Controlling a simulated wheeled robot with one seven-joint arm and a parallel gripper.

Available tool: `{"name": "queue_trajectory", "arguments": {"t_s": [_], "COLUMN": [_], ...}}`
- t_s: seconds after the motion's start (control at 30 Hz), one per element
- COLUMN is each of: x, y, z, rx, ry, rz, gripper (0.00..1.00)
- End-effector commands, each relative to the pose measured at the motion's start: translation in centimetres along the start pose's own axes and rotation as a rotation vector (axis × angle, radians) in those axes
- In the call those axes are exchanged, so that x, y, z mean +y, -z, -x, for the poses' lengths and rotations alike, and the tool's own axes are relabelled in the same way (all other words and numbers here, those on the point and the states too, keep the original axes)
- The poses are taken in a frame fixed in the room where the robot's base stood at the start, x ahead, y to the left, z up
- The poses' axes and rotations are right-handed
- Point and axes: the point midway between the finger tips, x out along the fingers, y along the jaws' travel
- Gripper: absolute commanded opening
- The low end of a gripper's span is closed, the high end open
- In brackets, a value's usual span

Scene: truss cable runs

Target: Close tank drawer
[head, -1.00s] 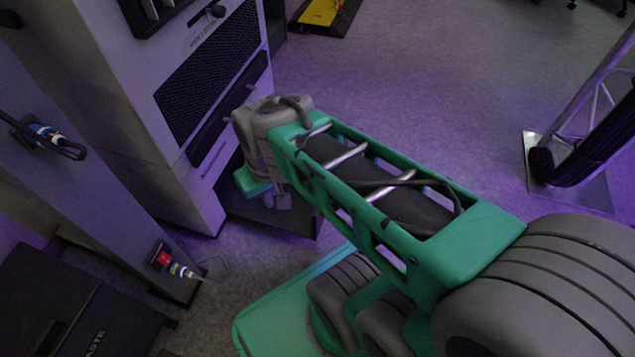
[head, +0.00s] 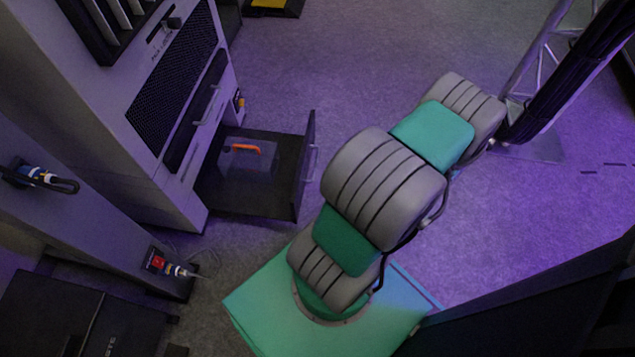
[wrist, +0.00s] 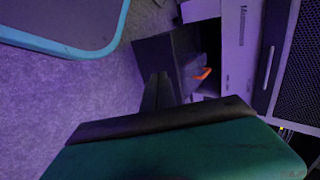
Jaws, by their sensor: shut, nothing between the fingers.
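The tank drawer (head: 270,207) sticks out open from the lower part of the grey cabinet in the head view. Its dark front panel (head: 308,160) has a bar handle on the outer face. In the head view my gripper is hidden.
The grey cabinet (head: 115,100) stands at left with a mesh panel. A post with a red socket (head: 157,262) and a dark case (head: 75,310) are at lower left. A metal truss (head: 560,45) with black cables stands at upper right. Floor between drawer and truss is clear.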

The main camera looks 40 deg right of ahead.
Motion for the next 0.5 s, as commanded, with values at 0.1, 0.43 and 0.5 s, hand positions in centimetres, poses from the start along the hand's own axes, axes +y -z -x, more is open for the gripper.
{"name": "queue_trajectory", "arguments": {"t_s": [0.1, 0.43, 0.5], "x": [0.2, 0.3, -0.3], "y": [-0.1, -0.2, -0.1], "z": [-2.0, -9.4, -10.4], "rx": [-0.004, -0.008, -0.006], "ry": [-0.001, -0.002, -0.004], "rz": [0.003, 0.003, 0.006], "gripper": [0.0, 0.0, 0.0]}}
